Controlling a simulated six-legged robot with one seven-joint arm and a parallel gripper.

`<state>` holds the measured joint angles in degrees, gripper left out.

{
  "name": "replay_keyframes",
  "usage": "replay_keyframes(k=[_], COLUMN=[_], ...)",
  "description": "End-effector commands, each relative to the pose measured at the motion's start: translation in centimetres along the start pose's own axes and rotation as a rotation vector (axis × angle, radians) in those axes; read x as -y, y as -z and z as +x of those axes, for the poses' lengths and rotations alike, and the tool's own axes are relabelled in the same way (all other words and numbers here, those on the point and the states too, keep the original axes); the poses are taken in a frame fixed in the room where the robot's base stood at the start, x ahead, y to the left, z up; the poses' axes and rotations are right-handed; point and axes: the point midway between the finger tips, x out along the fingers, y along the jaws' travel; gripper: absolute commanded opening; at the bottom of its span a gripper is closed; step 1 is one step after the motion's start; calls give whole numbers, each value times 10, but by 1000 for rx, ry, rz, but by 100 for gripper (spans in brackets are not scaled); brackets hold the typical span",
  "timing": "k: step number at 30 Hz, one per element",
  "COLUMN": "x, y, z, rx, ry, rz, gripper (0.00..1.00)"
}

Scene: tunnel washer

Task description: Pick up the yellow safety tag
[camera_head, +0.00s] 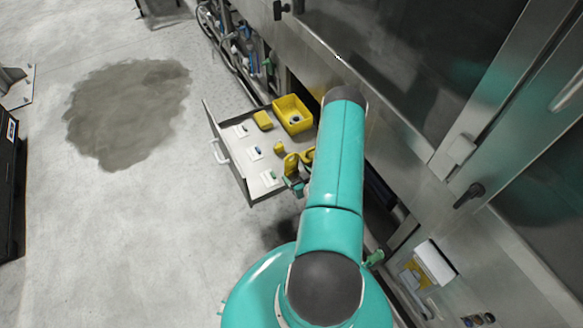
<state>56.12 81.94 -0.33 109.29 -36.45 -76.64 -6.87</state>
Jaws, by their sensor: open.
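An open drawer (236,178) sticks out from the steel machine and holds several yellow things. A small yellow piece (279,147) lies near the middle of its floor. Two larger yellow pieces, one upright-looking (290,165) and one partly behind my arm (308,155), are at the right. I cannot tell for sure which of these is the yellow safety tag. My gripper (295,184) is at the drawer's right side, just below the larger yellow pieces. It is open, and my teal arm hides much of it. I cannot tell whether it touches anything.
A yellow bin (293,114) and a yellow block (263,120) are at the drawer's far end. White cards (254,152) lie on its floor. The steel machine (390,70) rises at right. A dark wet patch (128,110) marks the open floor at left.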

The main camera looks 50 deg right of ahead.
Motion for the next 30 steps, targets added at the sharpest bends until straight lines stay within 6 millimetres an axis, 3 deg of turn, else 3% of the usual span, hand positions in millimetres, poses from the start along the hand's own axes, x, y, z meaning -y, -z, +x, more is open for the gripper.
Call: replay_keyframes(k=[6,14,21,30], x=[-1,-1,-1,-1], y=[1,1,1,2], z=[29,32,32,32], rx=[-1,0,0,-1], ry=[1,0,0,0], rz=[-2,-1,-1,-1], gripper=[80,80,33,32])
